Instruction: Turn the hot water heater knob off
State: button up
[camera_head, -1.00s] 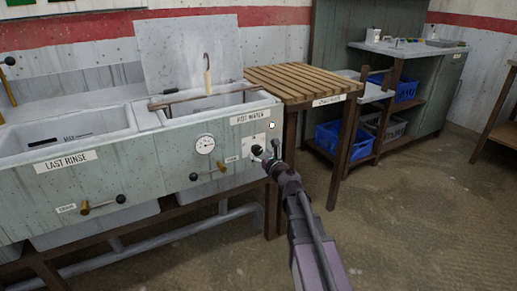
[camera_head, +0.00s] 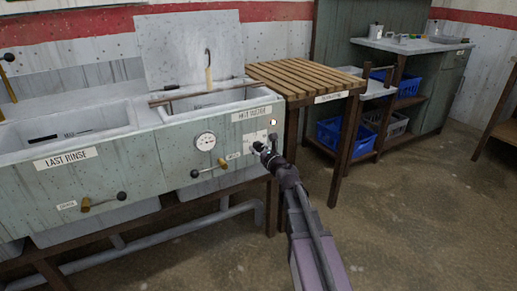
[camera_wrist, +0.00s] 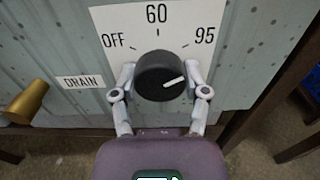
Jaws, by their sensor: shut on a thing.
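The heater knob (camera_wrist: 158,84) is a dark round dial with a white pointer line. The pointer aims right, roughly towards the 95 side and away from OFF. My gripper (camera_wrist: 160,88) is shut on the knob, with one pale finger at each side of it. In the head view my gripper (camera_head: 264,151) is at the front panel under the HOT WATER label (camera_head: 251,114); the knob is small and mostly hidden there.
A brass drain valve (camera_wrist: 27,100) is left of the knob, beside a DRAIN label (camera_wrist: 80,82). A round gauge (camera_head: 206,141) is on the sink's front panel. A slatted wooden table (camera_head: 304,78) adjoins the sink on the right. The floor (camera_head: 410,215) at the right is clear.

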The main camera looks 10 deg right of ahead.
jog(key=shift+n, duration=0.5)
jog(key=n, duration=1)
jog(key=shift+n, duration=0.4)
jog(key=n, duration=0.6)
jog(key=shift+r, duration=0.1)
jog(key=n, duration=0.6)
jog(key=o, duration=1.1)
jog(key=shift+o, duration=0.2)
jog(key=shift+d, duration=0.1)
